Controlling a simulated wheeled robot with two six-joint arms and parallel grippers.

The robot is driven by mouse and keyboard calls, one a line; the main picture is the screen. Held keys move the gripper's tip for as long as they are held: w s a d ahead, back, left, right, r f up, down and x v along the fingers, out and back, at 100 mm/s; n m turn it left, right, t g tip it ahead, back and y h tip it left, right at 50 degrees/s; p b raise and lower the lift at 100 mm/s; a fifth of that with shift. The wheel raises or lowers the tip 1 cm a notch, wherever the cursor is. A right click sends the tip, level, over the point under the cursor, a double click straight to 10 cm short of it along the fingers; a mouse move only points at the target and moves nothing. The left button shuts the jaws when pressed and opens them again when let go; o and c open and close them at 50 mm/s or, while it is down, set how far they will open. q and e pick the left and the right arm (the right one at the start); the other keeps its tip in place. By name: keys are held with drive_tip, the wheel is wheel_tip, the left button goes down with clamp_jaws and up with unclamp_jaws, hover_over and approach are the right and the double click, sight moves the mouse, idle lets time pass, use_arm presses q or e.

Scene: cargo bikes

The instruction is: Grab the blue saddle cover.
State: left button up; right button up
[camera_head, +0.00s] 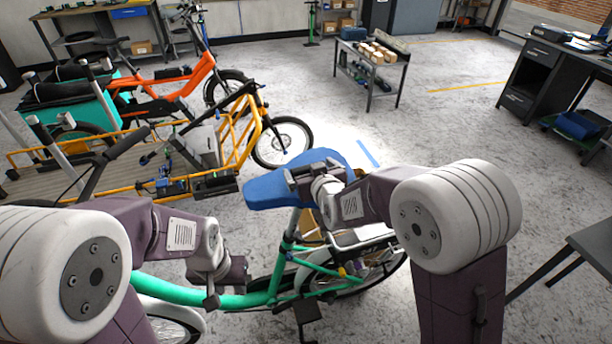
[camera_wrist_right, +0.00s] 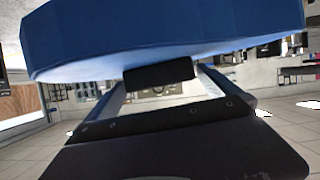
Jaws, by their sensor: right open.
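The blue saddle cover (camera_head: 268,191) sits on the saddle of the green bike (camera_head: 262,296) in the head view. My right gripper (camera_head: 303,178) is at the cover, hiding part of its middle. In the right wrist view the blue cover (camera_wrist_right: 150,38) fills the top of the picture, just beyond the dark jaw parts (camera_wrist_right: 160,75). The right gripper is open; whether it touches the cover I cannot tell. My left gripper (camera_head: 226,280) is low at the left, in front of the green bike's frame. Its jaws are not clear.
A yellow cargo bike (camera_head: 237,135) and an orange bike (camera_head: 170,82) stand at the left. A small cart (camera_head: 372,65) with boxes stands at the back. A dark workbench (camera_head: 540,75) is at the right. The floor between cart and workbench is clear.

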drive_tip(key=shift+s+d, duration=0.1)
drive_tip(key=shift+s, duration=0.05)
drive_tip(key=shift+c, duration=0.7)
drive_tip(key=c, duration=1.1)
drive_tip(key=shift+o, duration=0.2)
drive_tip(key=shift+r, duration=0.1)
wheel_tip(320, 180, up, 4)
drive_tip(key=shift+r+p, duration=0.15)
drive_tip(key=shift+p, duration=0.35)
drive_tip(key=d+r, duration=0.1)
drive_tip(key=d, duration=0.2)
drive_tip(key=d+r+b, duration=0.1)
drive_tip(key=d, duration=0.1)
drive_tip(key=shift+d+r, duration=0.15)
drive_tip(key=shift+r, duration=0.2)
drive_tip(key=d+r+p, duration=0.3)
drive_tip(key=d+r, duration=0.1)
drive_tip(key=d, duration=0.2)
drive_tip(key=shift+s+d+p, duration=0.15)
drive_tip(key=shift+d+p, duration=0.05)
drive_tip(key=shift+p, duration=0.2)
